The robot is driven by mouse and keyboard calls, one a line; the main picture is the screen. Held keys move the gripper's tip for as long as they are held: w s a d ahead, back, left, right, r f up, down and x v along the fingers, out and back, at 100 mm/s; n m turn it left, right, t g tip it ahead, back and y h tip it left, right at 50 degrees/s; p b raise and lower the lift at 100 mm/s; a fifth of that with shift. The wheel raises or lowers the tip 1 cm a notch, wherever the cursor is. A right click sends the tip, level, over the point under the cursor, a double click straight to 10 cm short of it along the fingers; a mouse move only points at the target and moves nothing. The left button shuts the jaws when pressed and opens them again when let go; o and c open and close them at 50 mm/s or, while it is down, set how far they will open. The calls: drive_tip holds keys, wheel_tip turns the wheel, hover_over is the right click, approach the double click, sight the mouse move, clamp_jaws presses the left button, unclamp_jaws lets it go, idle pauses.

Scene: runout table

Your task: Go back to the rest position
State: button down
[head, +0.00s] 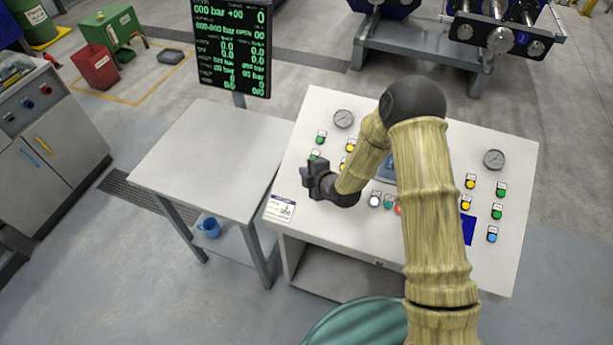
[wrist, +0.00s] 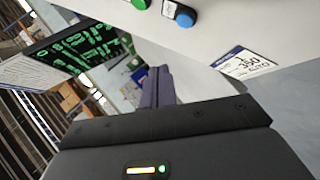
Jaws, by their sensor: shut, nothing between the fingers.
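My gripper (head: 310,168) is above the left edge of the sloped white control panel (head: 420,270) in the head view. Its fingers point left, toward the side table. In the wrist view my gripper (wrist: 156,72) shows its two dark fingers together with nothing between them. My arm reaches over the panel from the lower right and hides its middle, including part of a small screen. A white label with printed numbers (head: 280,208) is on the panel's lower left corner; it also shows in the wrist view (wrist: 247,63).
A bare side table (head: 205,160) stands left of the panel, with a blue mug (head: 210,227) on its lower shelf. A dark display with green figures (head: 231,45) rises behind. Buttons and two gauges (head: 343,118) sit on the panel. A grey cabinet (head: 60,150) is far left.

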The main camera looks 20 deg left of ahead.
idle(0.4)
drive_tip(key=s+d+r+m+h+b, duration=0.1)
drive_tip(key=d+r+m+h, duration=0.2)
drive_tip(key=d, duration=0.4)
drive_tip(key=s+d+r+m+g+h+b, duration=0.1)
drive_tip(key=d+r+m, duration=0.35)
drive_tip(key=d, duration=0.25)
drive_tip(key=s+d+r+m+h, duration=0.2)
drive_tip(key=d+r+m, duration=0.1)
drive_tip(key=d+m, duration=0.3)
drive_tip(key=s+d+r+m+g+h+b, duration=0.1)
drive_tip(key=s+d+r+m, duration=0.4)
drive_tip(key=s+d+m, duration=0.6)
drive_tip(key=s+d+g+h, duration=0.1)
drive_tip(key=s+g, duration=0.1)
drive_tip(key=s, duration=0.2)
drive_tip(key=shift+d+r+g+h+b, duration=0.2)
drive_tip(key=shift+d+g+h+b, duration=0.1)
drive_tip(key=shift+g+b, duration=0.1)
drive_tip(key=shift+a, duration=0.15)
